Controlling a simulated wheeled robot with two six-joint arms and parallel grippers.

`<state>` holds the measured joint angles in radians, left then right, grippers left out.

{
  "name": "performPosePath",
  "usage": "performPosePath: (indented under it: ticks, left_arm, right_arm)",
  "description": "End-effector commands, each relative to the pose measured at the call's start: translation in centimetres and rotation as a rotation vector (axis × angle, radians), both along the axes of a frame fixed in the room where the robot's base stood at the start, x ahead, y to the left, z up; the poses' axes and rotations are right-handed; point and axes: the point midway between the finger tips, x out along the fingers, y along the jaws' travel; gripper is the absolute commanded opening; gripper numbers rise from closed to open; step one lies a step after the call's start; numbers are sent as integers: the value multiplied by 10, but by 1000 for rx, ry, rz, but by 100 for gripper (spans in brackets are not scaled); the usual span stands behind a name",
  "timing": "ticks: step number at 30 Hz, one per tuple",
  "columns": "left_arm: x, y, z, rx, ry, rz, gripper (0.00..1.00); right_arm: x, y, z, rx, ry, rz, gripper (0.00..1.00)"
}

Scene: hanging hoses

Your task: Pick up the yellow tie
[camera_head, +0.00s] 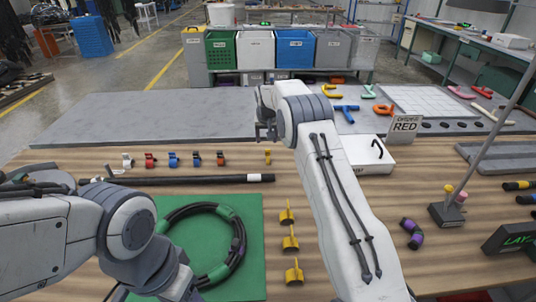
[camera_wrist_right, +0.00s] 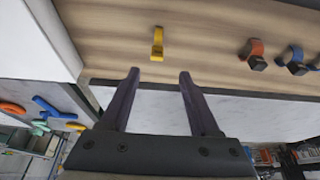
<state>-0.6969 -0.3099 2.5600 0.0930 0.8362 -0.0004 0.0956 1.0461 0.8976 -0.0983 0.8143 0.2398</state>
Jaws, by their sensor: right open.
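The yellow tie (camera_head: 267,157) is a small piece on the wooden table, at the right end of a row of coloured ties. It also shows in the right wrist view (camera_wrist_right: 157,43), beyond and roughly between the fingertips. My right gripper (camera_head: 265,132) is open and empty, on the far side of the tie and apart from it. Its two dark fingers (camera_wrist_right: 157,74) show clearly in the wrist view. My left arm comes in at the lower left; its gripper is out of the frame.
Blue, red and white ties (camera_head: 172,159) stand left of the yellow one. A black bar (camera_head: 190,180) lies in front. A coiled black hose (camera_head: 172,213) rests on a green mat (camera_head: 250,270). Yellow holders (camera_head: 290,240) stand right of the mat. A white box (camera_head: 372,160) is farther right.

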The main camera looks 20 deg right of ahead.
Motion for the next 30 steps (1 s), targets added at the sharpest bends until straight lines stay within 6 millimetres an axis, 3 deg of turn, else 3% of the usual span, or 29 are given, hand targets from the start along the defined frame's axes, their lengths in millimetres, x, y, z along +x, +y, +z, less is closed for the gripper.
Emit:
performPosePath:
  ticks: [8, 16, 27, 28, 30]
  left_arm:
    - [0, 0, 8, 0, 0, 0, 61]
    - [0, 0, 19, 0, 0, 0, 61]
    - [0, 0, 19, 0, 0, 0, 61]
    - [0, 0, 19, 0, 0, 0, 61]
    - [0, 0, 19, 0, 0, 0, 61]
  right_arm:
    - [8, -4, -22, 0, 1, 0, 62]
    - [19, -11, -58, 1, 1, 1, 62]
    - [23, -12, -66, 0, 0, 2, 62]
    - [23, -12, -66, 0, 0, 2, 59]
    - [23, -12, -66, 0, 0, 2, 32]
